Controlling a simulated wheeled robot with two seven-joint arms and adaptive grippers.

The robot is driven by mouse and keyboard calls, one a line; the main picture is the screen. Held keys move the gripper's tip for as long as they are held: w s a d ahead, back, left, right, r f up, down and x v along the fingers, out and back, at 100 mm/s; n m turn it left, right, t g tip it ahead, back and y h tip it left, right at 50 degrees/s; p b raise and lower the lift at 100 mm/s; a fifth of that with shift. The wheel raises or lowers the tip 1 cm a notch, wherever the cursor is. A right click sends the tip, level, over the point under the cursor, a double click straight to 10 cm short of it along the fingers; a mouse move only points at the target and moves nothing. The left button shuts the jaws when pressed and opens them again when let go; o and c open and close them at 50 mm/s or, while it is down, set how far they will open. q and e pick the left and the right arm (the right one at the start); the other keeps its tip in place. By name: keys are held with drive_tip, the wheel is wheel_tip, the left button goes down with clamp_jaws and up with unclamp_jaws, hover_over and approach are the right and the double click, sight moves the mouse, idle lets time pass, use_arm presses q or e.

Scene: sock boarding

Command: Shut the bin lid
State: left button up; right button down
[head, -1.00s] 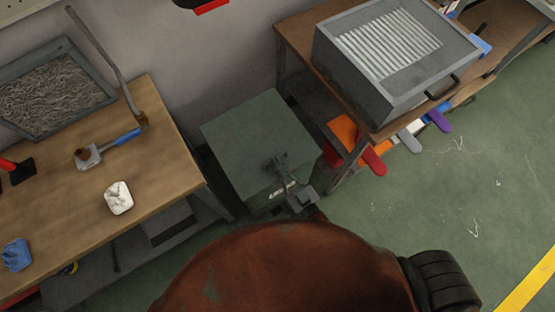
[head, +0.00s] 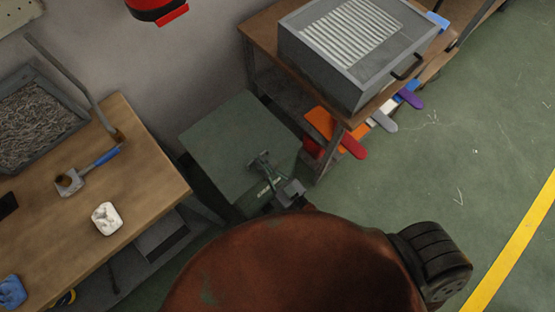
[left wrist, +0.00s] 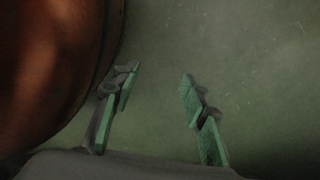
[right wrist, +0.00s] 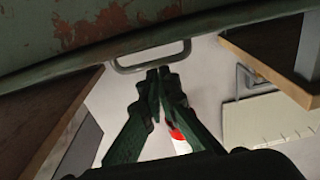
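The green bin with its flat lid (head: 232,145) stands between the two tables in the head view. I cannot tell from above whether a gap remains under the lid. My right gripper (head: 263,160) is over the lid's near edge. In the right wrist view, a rust-patched green panel (right wrist: 45,40) with a bar handle (right wrist: 150,60) crosses the top. There my right gripper (right wrist: 158,78) has its fingertips together, just below the handle in the picture; contact is unclear. My left gripper (left wrist: 160,74) is open and empty over the green floor, outside the head view.
A table with a grey metal box (head: 345,85) is at right, with coloured sock boards (head: 350,146) sticking out below. Open floor (head: 450,180) lies to the right.

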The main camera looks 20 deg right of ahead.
drive_tip(key=r+p, duration=0.3)
drive_tip(key=r, duration=0.1)
drive_tip(key=shift+s, duration=0.2)
use_arm(q)
drive_tip(key=s+a+f+p, duration=0.1)
drive_tip(key=s, duration=0.8)
drive_tip(key=shift+s+m, duration=0.3)
drive_tip(key=shift+s, duration=0.05)
use_arm(e)
drive_tip(key=s+d+f, duration=0.3)
drive_tip(key=s+f, duration=0.2)
drive_tip(key=s, duration=0.3)
drive_tip(key=shift+f, duration=0.15)
use_arm(q)
drive_tip(key=shift+f, duration=0.1)
